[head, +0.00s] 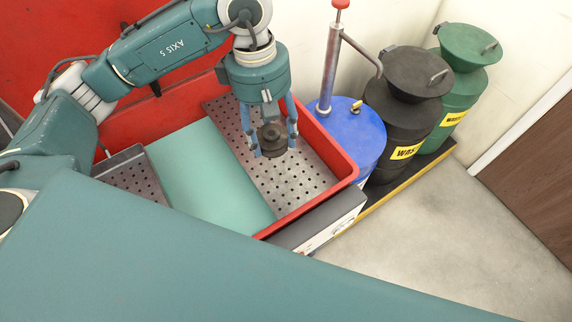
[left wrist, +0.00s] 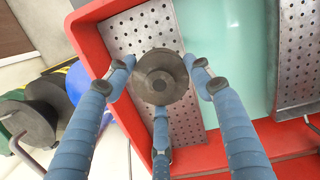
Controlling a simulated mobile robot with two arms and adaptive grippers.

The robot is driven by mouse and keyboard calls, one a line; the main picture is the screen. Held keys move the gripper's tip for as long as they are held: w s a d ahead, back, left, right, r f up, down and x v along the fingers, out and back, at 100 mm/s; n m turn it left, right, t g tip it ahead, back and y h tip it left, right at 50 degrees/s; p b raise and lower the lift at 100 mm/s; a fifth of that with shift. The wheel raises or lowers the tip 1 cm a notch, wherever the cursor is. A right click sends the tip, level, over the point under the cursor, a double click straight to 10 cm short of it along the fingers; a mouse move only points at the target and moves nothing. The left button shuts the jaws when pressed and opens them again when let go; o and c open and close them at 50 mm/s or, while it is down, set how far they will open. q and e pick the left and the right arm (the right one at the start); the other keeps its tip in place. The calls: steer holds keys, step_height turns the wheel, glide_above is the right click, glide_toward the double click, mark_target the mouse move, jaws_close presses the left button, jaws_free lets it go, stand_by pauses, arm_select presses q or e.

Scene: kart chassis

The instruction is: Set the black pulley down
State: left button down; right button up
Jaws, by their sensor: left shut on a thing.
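The black pulley (head: 272,138) hangs upright between the blue fingers of my left gripper (head: 275,150), which is shut on it. It is over the perforated metal panel (head: 302,181) on the right side of the red tray (head: 345,165). In the left wrist view, the pulley (left wrist: 160,77) shows its round dark face, with three fingers around it and the perforated panel (left wrist: 150,25) behind. I cannot tell whether its underside touches the panel. My right gripper is not in view.
The tray's middle is a bare teal surface (head: 205,165), with another perforated panel (head: 130,177) at left. A blue drum (head: 345,130) with a pump, a black drum (head: 400,125) and a green drum (head: 463,95) stand right of the tray.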

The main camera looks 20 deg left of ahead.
mark_target(285, 130)
arm_select(q)
steer(key=n, duration=0.2)
steer(key=w+d+r+n+p, duration=0.1)
steer(key=n, duration=0.1)
steer(key=w+d+n, duration=0.1)
steer(key=n, duration=0.1)
steer(key=shift+r+n+t+p, duration=0.4)
steer(key=f+n+p, duration=0.2)
steer(key=f, duration=0.4)
steer(key=w+f+n+p, duration=0.1)
steer(key=f+n+p, duration=0.1)
steer(key=f, duration=0.4)
steer(key=f+n+p, duration=0.2)
steer(key=f, duration=0.4)
steer(key=shift+w+d+f+n+t, duration=0.3)
steer(key=shift+f+t, duration=0.05)
steer(key=shift+t, duration=0.05)
steer(key=shift+f, duration=0.35)
